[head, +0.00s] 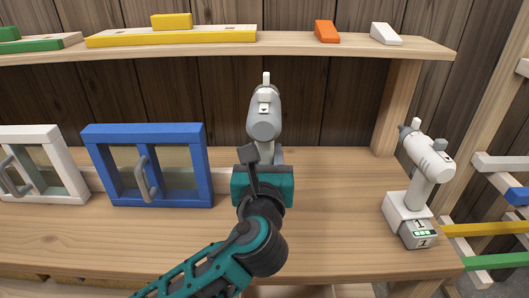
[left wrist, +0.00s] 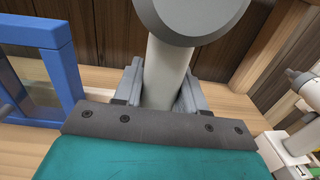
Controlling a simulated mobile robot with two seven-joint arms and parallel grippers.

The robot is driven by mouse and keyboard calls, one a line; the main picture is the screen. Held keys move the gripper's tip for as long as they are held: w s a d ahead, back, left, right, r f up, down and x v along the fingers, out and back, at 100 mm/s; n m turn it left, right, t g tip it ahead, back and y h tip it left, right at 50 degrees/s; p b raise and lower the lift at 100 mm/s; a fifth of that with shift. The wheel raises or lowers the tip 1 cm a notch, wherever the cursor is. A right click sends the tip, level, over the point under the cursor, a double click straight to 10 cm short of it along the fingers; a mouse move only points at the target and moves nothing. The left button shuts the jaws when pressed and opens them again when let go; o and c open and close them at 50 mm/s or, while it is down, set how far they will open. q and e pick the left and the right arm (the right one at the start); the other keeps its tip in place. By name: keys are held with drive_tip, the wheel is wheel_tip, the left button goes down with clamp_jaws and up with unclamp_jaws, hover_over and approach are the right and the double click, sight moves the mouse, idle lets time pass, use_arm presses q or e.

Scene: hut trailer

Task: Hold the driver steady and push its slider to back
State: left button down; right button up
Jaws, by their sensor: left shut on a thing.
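A grey driver (head: 264,120) stands on the wooden bench in the middle of the head view, its rear facing me. On its top is a small white piece with a dark arrow mark (head: 265,95), which looks like the slider; its exact setting is too small to tell. My left gripper (head: 268,162) is shut around the driver's handle, below the body. In the left wrist view the grey handle (left wrist: 166,72) stands between the two fingers of the gripper (left wrist: 158,88). The driver's base is hidden behind my gripper. My right gripper is not in view.
A second, white driver (head: 428,158) stands at the bench's right. A blue-framed window (head: 195,165) and a white-framed one (head: 62,160) stand on the left. A shelf (head: 290,42) above holds yellow, orange and white pieces.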

use_arm(q)
drive_tip(key=shift+f, duration=3.9)
drive_tip(key=shift+f, duration=0.35)
drive_tip(key=shift+f, duration=0.2)
drive_tip(key=shift+f, duration=0.2)
drive_tip(key=shift+r, duration=0.1)
